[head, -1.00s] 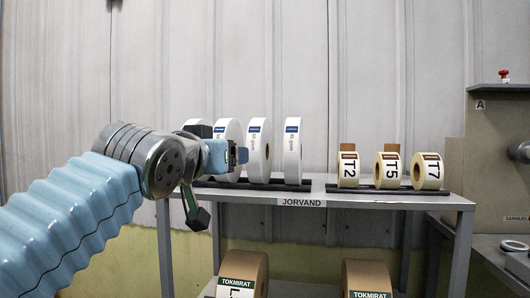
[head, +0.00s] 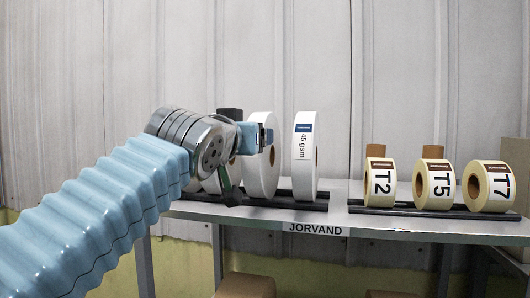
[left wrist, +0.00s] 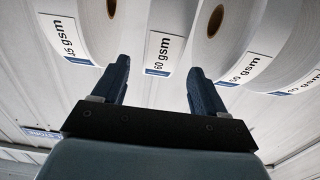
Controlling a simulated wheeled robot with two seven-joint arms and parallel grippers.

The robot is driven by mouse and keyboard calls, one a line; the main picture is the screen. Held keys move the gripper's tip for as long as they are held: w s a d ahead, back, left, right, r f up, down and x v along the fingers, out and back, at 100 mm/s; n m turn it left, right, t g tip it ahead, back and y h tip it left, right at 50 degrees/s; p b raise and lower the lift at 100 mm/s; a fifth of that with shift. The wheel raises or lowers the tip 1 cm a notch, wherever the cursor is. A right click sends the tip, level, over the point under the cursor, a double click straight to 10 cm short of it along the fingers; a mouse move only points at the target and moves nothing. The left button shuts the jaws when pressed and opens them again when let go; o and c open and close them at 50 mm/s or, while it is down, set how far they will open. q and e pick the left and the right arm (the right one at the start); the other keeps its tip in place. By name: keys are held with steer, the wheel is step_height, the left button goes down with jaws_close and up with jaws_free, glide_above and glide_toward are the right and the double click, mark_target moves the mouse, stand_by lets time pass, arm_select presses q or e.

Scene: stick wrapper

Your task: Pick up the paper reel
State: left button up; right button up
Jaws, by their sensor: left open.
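White paper reels stand upright on the shelf in the head view. The rightmost reel (head: 305,170), labelled 45 gsm, is fully visible. A second reel (head: 262,180) stands just left of it, partly behind my left gripper (head: 266,138). More reels further left are mostly hidden by my wrist. In the left wrist view my left gripper (left wrist: 160,72) is open and empty. A middle reel (left wrist: 175,25) with a gsm label lies between its fingertips in the picture. I cannot tell whether the fingers reach around it.
The grey shelf (head: 410,228) is marked JORVAND. Cream rolls T2 (head: 378,182), T5 (head: 434,186) and T7 (head: 489,187) stand on a black rack at right. The neighbouring reels leave narrow gaps. A corrugated wall (head: 420,70) is behind.

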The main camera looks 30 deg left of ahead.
arm_select(q)
steer(key=shift+x, duration=1.1)
steer(key=p+x, duration=0.2)
steer(key=x, duration=0.2)
steer(key=shift+w, duration=0.15)
steer(key=shift+w+a+p, duration=0.1)
steer(key=shift+w+p, duration=0.2)
steer(key=shift+w, duration=0.2)
jaws_close()
steer(key=shift+r, duration=0.1)
